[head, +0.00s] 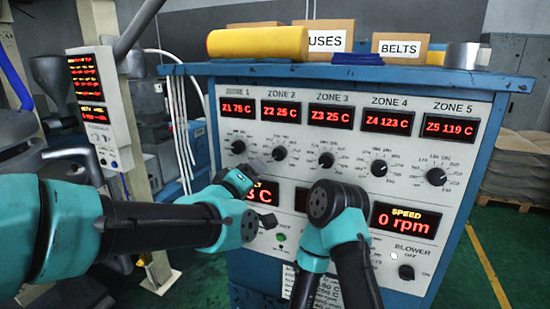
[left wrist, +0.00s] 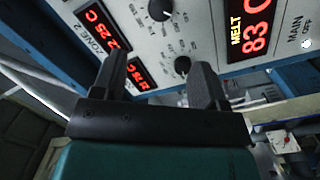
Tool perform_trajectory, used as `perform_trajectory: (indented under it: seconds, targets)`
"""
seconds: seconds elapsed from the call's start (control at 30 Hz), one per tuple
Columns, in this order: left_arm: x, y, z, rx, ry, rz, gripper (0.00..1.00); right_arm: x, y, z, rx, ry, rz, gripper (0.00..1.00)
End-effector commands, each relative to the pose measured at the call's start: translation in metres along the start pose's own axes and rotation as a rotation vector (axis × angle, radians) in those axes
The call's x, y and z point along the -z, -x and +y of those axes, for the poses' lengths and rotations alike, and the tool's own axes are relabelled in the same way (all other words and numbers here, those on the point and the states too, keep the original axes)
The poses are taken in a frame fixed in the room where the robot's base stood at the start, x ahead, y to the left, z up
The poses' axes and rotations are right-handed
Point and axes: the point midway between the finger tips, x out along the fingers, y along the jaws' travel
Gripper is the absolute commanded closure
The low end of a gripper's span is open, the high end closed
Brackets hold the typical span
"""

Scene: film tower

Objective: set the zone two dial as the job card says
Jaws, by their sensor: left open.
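The zone two dial (head: 279,153) is a small black knob on the white panel (head: 455,165), under the red Z2 display (head: 281,112) reading 25 C. In the left wrist view the zone two dial (left wrist: 160,9) is at the top edge, beyond the fingertips. My left gripper (head: 260,170) is just below and left of this dial. In the left wrist view its fingers (left wrist: 160,80) are apart with nothing between them. A printed card (head: 328,290) low on the panel, probably the job card, is partly hidden by my right arm, and its setting is unreadable. My right gripper is out of view.
The zone one dial (head: 238,147) is close to my left gripper. The zone three dial (head: 326,160) is to the right. My arms partly cover the lower displays. Boxes and a yellow roll (head: 258,42) lie on the cabinet top.

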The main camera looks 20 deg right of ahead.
Motion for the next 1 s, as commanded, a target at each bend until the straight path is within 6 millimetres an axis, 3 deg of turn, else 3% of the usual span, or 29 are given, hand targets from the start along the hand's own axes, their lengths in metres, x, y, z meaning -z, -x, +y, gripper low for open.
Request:
perform_trajectory:
  seconds: [0.63,0.8,1.0]
  targets:
    - [-0.001,-0.108,-0.001,0.0,0.0,-0.001,0.33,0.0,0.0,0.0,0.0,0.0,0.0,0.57]
    - [-0.001,-0.126,-0.001,0.001,0.0,-0.001,0.33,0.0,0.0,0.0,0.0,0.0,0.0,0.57]
    - [0.0,-0.133,0.0,0.0,0.0,-0.001,0.33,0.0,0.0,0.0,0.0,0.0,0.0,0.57]
